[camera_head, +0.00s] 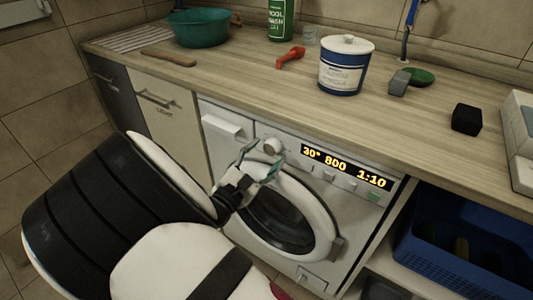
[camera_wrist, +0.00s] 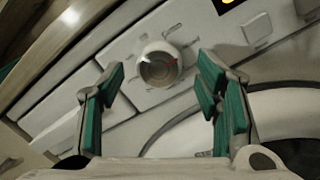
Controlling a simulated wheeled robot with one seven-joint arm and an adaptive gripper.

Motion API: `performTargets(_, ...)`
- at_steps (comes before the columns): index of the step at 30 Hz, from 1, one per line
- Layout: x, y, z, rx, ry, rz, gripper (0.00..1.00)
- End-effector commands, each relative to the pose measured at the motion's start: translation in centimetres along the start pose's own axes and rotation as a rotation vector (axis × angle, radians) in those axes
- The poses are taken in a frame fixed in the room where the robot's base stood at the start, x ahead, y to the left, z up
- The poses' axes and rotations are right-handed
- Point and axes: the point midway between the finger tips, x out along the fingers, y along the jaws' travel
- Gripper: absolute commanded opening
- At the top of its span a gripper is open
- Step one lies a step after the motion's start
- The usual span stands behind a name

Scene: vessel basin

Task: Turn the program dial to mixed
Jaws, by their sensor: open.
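The program dial (camera_head: 272,146) is a round white knob on the washing machine's front panel, left of the lit display (camera_head: 346,167), which reads 30°, 800 and 1:10. In the wrist view the dial (camera_wrist: 159,66) shows a small red mark at its upper right; the labels around it are too small to read. My gripper (camera_head: 258,164) is just in front of the panel, near the dial. In the wrist view its teal-padded fingers (camera_wrist: 162,98) are apart, one to each side below the dial, with nothing between them.
The washing machine's round door (camera_head: 285,222) is below the panel. The wooden counter (camera_head: 230,75) above holds a green basin (camera_head: 198,27), a blue and white tub (camera_head: 345,66), a red tool (camera_head: 290,57) and a black block (camera_head: 466,119). A blue crate (camera_head: 465,250) stands at right.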

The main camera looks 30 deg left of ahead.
Motion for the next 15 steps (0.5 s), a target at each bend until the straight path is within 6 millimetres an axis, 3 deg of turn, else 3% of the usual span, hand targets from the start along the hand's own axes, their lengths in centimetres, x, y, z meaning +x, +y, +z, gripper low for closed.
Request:
performTargets(9,-5.0,0.0,-0.1,0.0,0.003,0.001,0.58)
performTargets(15,-6.2,0.0,-0.1,0.0,0.002,0.0,0.58)
